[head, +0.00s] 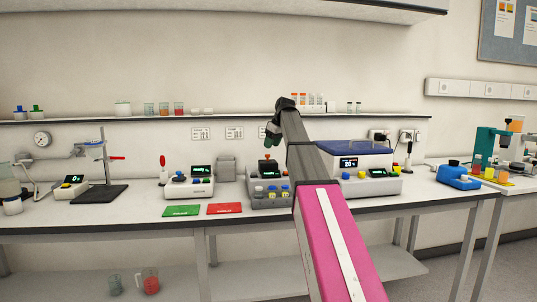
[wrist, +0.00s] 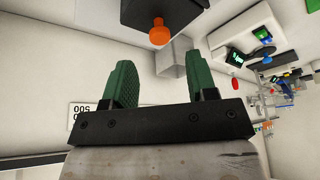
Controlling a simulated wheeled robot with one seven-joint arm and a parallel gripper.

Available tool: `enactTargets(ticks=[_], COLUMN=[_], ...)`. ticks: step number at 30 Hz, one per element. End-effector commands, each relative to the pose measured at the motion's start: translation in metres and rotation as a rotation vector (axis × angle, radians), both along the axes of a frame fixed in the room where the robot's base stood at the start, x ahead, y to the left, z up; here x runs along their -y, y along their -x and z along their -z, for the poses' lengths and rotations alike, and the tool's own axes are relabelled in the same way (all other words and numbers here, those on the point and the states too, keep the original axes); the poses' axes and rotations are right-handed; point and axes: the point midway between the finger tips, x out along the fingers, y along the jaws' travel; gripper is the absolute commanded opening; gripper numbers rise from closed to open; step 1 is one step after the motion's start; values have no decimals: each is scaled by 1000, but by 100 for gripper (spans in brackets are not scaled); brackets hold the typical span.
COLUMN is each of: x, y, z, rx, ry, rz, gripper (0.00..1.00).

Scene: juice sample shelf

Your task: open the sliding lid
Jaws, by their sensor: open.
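My gripper (head: 272,136) hangs over the middle of the bench in the head view, above a grey device (head: 270,201) with a display and buttons. A small black block (head: 268,168) with an orange-red top sits on that device. In the wrist view the green fingers of my gripper (wrist: 164,80) are apart with nothing between them. A black block (wrist: 160,8) with an orange knob (wrist: 160,33) shows beyond the fingertips, not touching them. This block may be the sliding lid; I cannot tell for sure. My arm hides the right part of the device.
A device with a blue top (head: 353,147) stands right of my arm. A white device (head: 189,187), a green mat (head: 182,211) and a red mat (head: 225,209) lie to the left. A wall shelf (head: 225,117) with beakers and vials runs behind. A stand (head: 103,190) is further left.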

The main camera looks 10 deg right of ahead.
Motion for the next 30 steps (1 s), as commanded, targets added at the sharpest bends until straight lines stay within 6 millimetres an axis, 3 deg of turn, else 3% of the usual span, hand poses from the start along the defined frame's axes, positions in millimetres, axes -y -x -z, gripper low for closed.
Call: enactTargets(ticks=[3, 9, 22, 27, 30], x=[-5, -12, -14, -14, -14], y=[-5, -12, -14, -14, -14], z=[21, 42, 49, 49, 49], rx=[-2, -1, 1, 0, 0], ry=[0, 0, 1, 0, 0], rz=[1, 1, 0, 1, 1], gripper=[52, 52, 52, 0, 0])
